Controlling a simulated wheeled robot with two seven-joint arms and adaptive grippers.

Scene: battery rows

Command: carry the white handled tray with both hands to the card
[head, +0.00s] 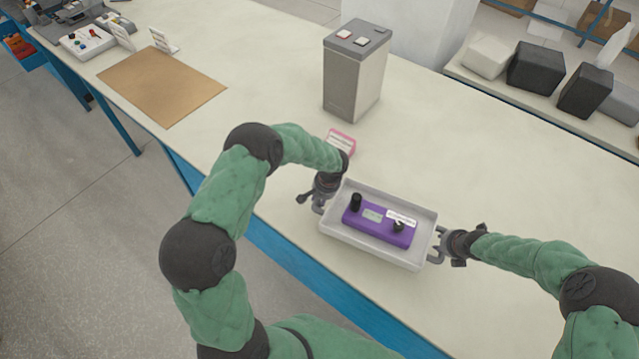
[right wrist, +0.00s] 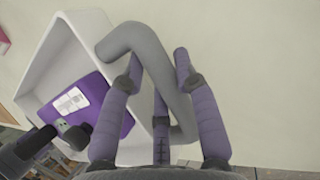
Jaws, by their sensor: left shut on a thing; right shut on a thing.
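The white handled tray (head: 370,252) is near the table's front edge, with a purple device (head: 378,228) inside it. My left gripper (head: 319,200) is shut at the tray's left end; its handle there is mostly hidden by the gripper. My right gripper (head: 439,248) is shut on the grey handle at the right end. In the right wrist view the fingers (right wrist: 160,75) close around this handle (right wrist: 150,60), beside the tray wall (right wrist: 55,50). A flat brown card (head: 162,87) lies on the table at the upper left. I cannot tell whether the tray touches the table.
A grey box-shaped unit (head: 355,75) stands behind the tray. A small pink-edged block (head: 341,141) lies between it and my left arm. Small white signs (head: 165,41) and a button panel (head: 87,42) stand beyond the card. The table between card and tray is mostly clear.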

